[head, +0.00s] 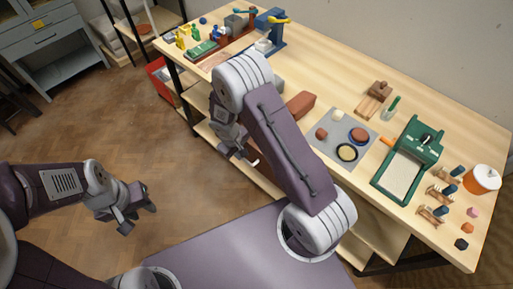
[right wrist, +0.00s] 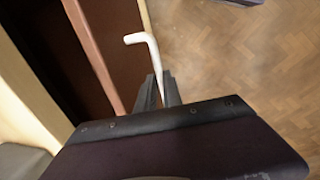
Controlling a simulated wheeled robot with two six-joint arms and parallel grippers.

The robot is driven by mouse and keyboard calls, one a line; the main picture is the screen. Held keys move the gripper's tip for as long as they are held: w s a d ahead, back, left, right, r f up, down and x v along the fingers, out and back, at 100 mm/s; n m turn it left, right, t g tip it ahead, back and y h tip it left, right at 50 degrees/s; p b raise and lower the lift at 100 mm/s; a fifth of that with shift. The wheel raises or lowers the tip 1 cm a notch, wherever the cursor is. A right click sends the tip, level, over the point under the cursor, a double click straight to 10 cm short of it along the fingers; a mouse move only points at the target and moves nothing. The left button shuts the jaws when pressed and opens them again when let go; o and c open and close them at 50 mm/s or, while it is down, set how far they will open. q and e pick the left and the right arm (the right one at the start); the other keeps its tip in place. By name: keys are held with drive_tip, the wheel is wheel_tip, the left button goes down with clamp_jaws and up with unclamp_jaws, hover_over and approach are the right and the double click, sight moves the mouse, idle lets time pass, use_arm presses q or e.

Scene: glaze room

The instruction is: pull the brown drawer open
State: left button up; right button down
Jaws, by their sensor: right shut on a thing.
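The brown drawer (right wrist: 100,60) fills the upper left of the right wrist view. A dark hollow shows beside its reddish-brown edge, so it looks at least partly open. In the head view a bit of it (head: 267,177) shows under the tabletop, mostly behind my right arm. A pale bent handle (right wrist: 143,38) stands out from its front. My right gripper (right wrist: 166,88) is shut on the handle, whose lower part runs between the fingers. The right gripper also shows in the head view (head: 245,157). My left gripper (head: 137,212) is open and empty above the floor, away from the drawer.
The long wooden table (head: 335,75) bears a grey mat with round pieces, a green tray (head: 405,170), an orange-and-white pot (head: 482,179) and small tools. A red crate (head: 163,80) stands below its far end. The wooden floor (head: 120,130) left of the table is clear.

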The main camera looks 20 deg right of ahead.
drive_tip(key=s+a+b, duration=0.1)
drive_tip(key=s+a, duration=0.2)
drive_tip(key=a, duration=0.4)
drive_tip(key=s+a+b, duration=0.1)
drive_tip(key=s+a, duration=0.2)
drive_tip(key=a, duration=0.5)
drive_tip(key=shift+b, duration=0.35)
drive_tip(key=shift+s+f, duration=0.1)
drive_tip(key=c, duration=1.5)
unclamp_jaws()
drive_tip(key=shift+c, duration=0.2)
drive_tip(key=shift+o, duration=0.3)
wheel_tip(320, 180, up, 9)
drive_tip(key=a+p, duration=0.1)
drive_tip(key=shift+s+a, duration=0.2)
drive_tip(key=shift+a, duration=0.05)
drive_tip(key=shift+d, duration=0.1)
